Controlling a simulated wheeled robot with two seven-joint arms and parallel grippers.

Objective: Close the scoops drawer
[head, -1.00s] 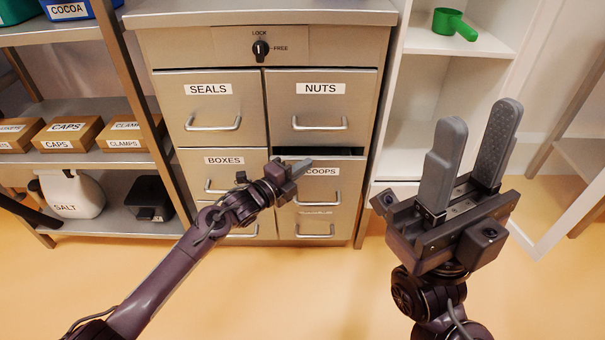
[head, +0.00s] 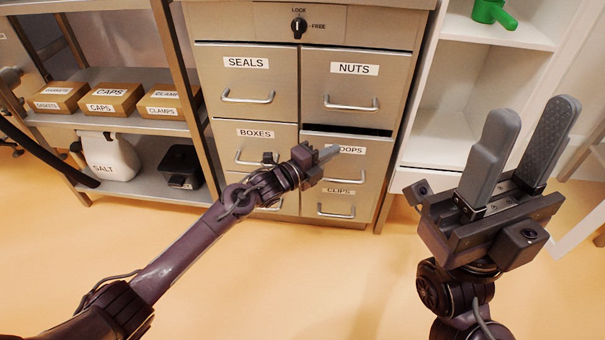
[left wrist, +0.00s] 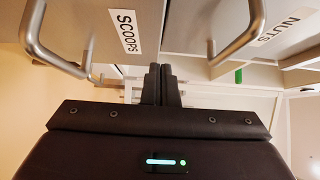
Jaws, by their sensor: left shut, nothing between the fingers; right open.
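The scoops drawer (head: 372,165) is in the right column of the metal cabinet, below the nuts drawer (head: 340,95). It stands slightly out, with a dark gap above its front. My left gripper (head: 331,152) is shut and empty, with its fingertips at the drawer front, over part of its label. I cannot tell whether they touch it. In the left wrist view the shut fingers (left wrist: 161,85) point toward the cabinet, beside the scoops label (left wrist: 129,32) and a bar handle (left wrist: 50,45). My right gripper (head: 527,135) is open and empty, in front of the white shelf.
The seals drawer (head: 245,80), boxes drawer (head: 235,150) and clips drawer (head: 365,200) look shut. A knob (head: 299,27) marked lock and free sits above. A rack (head: 130,124) with boxes stands left, a white shelf unit (head: 440,140) right. The floor in front is clear.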

